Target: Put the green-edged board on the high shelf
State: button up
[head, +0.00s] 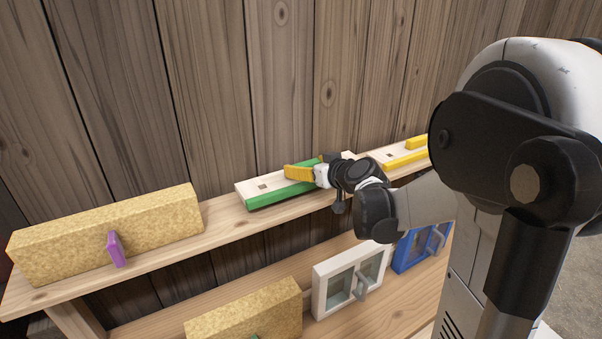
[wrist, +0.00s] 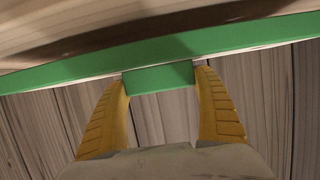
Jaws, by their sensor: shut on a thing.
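The green-edged board (head: 249,188), pale wood on top with a green front edge, is at the middle of the high shelf (head: 222,225). It looks level and on or just above the shelf; I cannot tell whether it touches. In the wrist view my gripper (wrist: 160,78) is shut on a green block that joins the board's long green edge (wrist: 70,72). The gripper and wrist hide part of the board's right side.
A tan block with a purple handle (head: 115,249) stands left on the high shelf. A yellow-edged board (head: 405,158) lies to the right. The lower shelf (head: 385,310) holds another tan block (head: 245,312), a white-framed box (head: 340,284) and a blue-framed box (head: 408,252). Plank wall (head: 210,90) behind.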

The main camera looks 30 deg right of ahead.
jog(key=shift+f, duration=1.15)
jog(key=shift+f, duration=0.1)
jog(key=o, duration=1.4)
jog(key=p+v, duration=0.1)
jog(key=v, duration=1.1)
jog(key=s+a+f+g+y, duration=0.2)
jog(key=s+a+g, duration=0.3)
jog(key=a, duration=0.9)
jog(key=s+a+f+g+h, duration=0.1)
jog(key=s+a, duration=0.1)
jog(key=s, duration=0.4)
jog(key=s+a+f+g+h, duration=0.1)
jog(key=s+a+f, duration=0.1)
jog(key=s, duration=0.4)
jog(key=shift+a, duration=0.2)
